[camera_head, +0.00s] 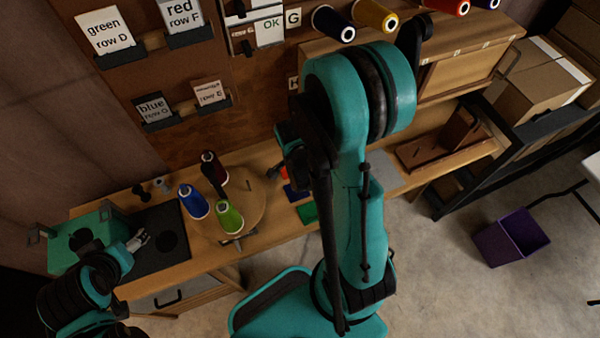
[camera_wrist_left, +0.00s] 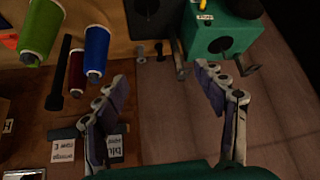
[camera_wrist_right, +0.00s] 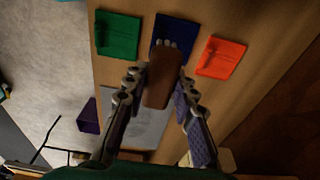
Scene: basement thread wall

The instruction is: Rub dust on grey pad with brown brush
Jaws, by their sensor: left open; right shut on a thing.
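My right gripper (camera_wrist_right: 160,82) is shut on the brown brush (camera_wrist_right: 163,78) in the right wrist view. The brush's pale tip points away from the gripper and overlaps the blue tray (camera_wrist_right: 178,27); I cannot tell its height. The grey pad (camera_wrist_right: 145,128) shows below, between and behind the fingers, apart from the brush tip. In the head view the grey pad (camera_head: 384,174) lies on the bench right of my right arm, which hides most of that gripper. I cannot make out dust. My left gripper (camera_wrist_left: 165,82) is open and empty; it is near the green box (camera_head: 85,245) in the head view.
Green (camera_wrist_right: 117,35) and orange-red (camera_wrist_right: 221,57) trays flank the blue one. Blue (camera_head: 193,202), green (camera_head: 229,216) and dark red (camera_head: 212,168) spools stand on a round wooden board (camera_head: 255,205). A brown wooden tray (camera_head: 425,158) lies at right. A purple bin (camera_head: 512,238) stands on the floor.

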